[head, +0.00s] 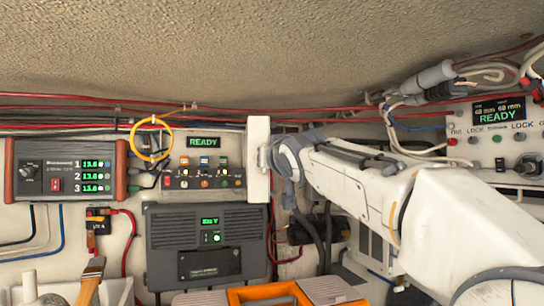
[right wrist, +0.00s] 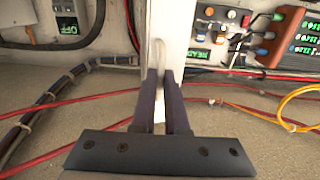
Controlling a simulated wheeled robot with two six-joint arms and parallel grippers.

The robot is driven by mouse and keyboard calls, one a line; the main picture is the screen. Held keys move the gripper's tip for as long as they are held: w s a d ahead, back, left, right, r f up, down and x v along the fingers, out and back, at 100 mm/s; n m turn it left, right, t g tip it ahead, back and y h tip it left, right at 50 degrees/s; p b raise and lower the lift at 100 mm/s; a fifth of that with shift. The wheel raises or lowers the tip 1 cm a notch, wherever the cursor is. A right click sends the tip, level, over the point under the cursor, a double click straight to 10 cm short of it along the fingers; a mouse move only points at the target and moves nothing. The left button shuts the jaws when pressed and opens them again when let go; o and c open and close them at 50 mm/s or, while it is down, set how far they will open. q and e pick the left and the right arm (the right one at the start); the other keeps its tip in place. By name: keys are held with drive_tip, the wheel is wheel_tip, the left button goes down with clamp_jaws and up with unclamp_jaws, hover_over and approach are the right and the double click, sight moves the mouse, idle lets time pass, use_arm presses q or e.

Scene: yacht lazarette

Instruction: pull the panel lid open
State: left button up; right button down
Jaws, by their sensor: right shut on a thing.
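The panel lid (head: 258,190) is a white upright slab. In the head view it looks narrow, nearly edge-on, at the right side of a small control panel (head: 204,143) with a green READY display and rows of switches, which is uncovered. My right gripper (head: 268,158) reaches the lid from the right. In the right wrist view its dark fingers (right wrist: 160,85) are shut on a pale handle (right wrist: 159,50) on the white lid (right wrist: 176,22). The head view mostly hides the fingertips behind my wrist. My left gripper is not in view.
A yellow cable loop (head: 151,140) hangs left of the control panel, beside a red-sided meter box (head: 66,170). A grey unit (head: 208,245) is below. Red cables run along the wall above. An orange toolbox (head: 265,294) and a brush (head: 92,280) stand in front.

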drive_tip(key=c, duration=1.3)
unclamp_jaws()
drive_tip(key=shift+o, duration=0.3)
drive_tip(key=shift+w+f, duration=0.1)
drive_tip(key=shift+w, duration=0.1)
drive_tip(key=shift+s, duration=0.1)
drive_tip(key=b+v, duration=0.5)
drive_tip(key=v, duration=0.5)
drive_tip(key=shift+s, duration=0.2)
